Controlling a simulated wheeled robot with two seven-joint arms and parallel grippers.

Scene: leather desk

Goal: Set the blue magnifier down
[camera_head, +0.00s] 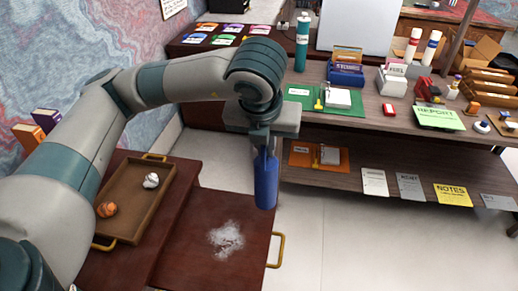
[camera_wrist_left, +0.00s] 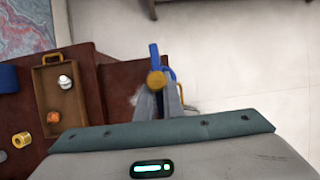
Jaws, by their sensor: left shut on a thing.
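The blue magnifier (camera_head: 266,182) hangs below my left gripper (camera_head: 262,142) in the head view, above the right part of the dark red-brown leather desk (camera_head: 190,265). My left gripper is shut on it. In the left wrist view, blue parts of the magnifier (camera_wrist_left: 154,55) and a round yellow-brown piece show just beyond the fingertips (camera_wrist_left: 160,88). The magnifier is apart from the desk top as far as I can tell. Its lens cannot be made out clearly. My right gripper is not in view.
A brown tray (camera_head: 128,232) with an orange ball (camera_head: 106,209) and a white crumpled lump (camera_head: 151,181) lies on the left. A whitish patch (camera_head: 226,238) marks the desk. A brass handle (camera_head: 281,250) is at its right edge. A crowded shelf table (camera_head: 340,130) stands behind.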

